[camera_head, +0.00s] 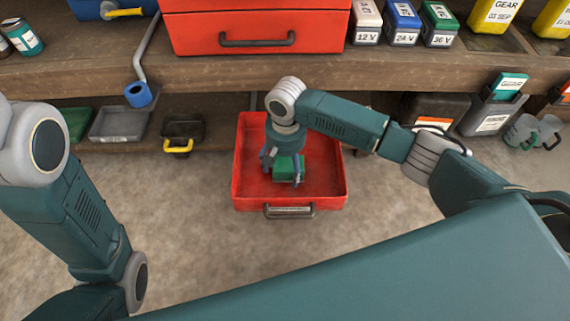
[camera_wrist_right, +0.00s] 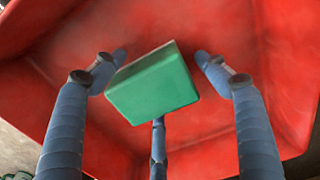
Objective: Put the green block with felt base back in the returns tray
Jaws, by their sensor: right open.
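A green block (camera_head: 288,168) is inside a red tray (camera_head: 240,182) with a front handle, low in front of the shelf. The block also shows large in the right wrist view (camera_wrist_right: 155,85), with red walls around it; its underside and any felt are hidden. My right gripper (camera_head: 281,178) reaches down into the tray around the block. In the right wrist view its fingers (camera_wrist_right: 160,82) are spread, one each side and one below in the picture, with gaps at the sides. No label tells whether this is the returns tray. My left gripper is out of view.
A workbench edge (camera_head: 210,76) runs above and behind the tray. On it stand a red drawer unit (camera_head: 190,32) and white, blue and green voltage blocks (camera_head: 439,24). A grey bin (camera_head: 117,124) and a dark yellow-handled bin (camera_head: 183,132) lie left. The floor in front is clear.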

